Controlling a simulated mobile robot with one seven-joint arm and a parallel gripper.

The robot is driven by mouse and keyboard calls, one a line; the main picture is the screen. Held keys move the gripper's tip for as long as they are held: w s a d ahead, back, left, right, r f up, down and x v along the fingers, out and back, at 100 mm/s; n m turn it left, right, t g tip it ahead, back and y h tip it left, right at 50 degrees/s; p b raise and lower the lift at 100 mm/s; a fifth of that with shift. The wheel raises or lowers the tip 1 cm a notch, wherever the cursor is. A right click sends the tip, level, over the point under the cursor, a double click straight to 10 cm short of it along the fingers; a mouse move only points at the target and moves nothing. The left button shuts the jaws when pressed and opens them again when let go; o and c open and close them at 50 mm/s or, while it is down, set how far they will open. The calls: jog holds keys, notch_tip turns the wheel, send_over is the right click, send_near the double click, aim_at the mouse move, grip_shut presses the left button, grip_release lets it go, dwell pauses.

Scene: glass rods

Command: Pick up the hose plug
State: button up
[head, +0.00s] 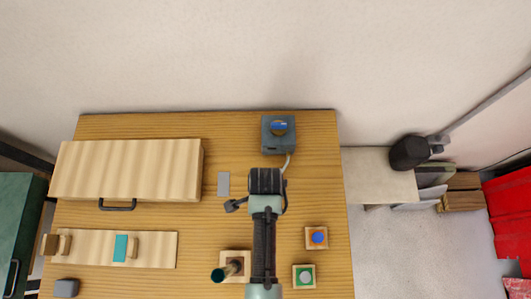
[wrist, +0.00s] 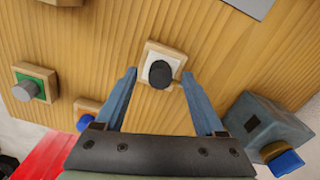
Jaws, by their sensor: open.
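A black rounded peg (wrist: 160,74), which seems to be the hose plug, stands on a white tile in a wooden frame (wrist: 149,50). In the wrist view it lies beyond the fingertips, roughly midway between them. My gripper (wrist: 158,74) is open and empty, with its two blue fingers apart on either side. I cannot tell the height left between the fingers and the peg. In the head view my arm covers the peg.
A grey-blue box (head: 278,133) with a blue-topped part stands at the back; it is close to the right finger in the wrist view (wrist: 262,125). Blue (head: 317,238) and green (head: 304,277) framed pieces sit at right. A wooden case (head: 125,170) fills the left.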

grip_shut()
dwell(0.3)
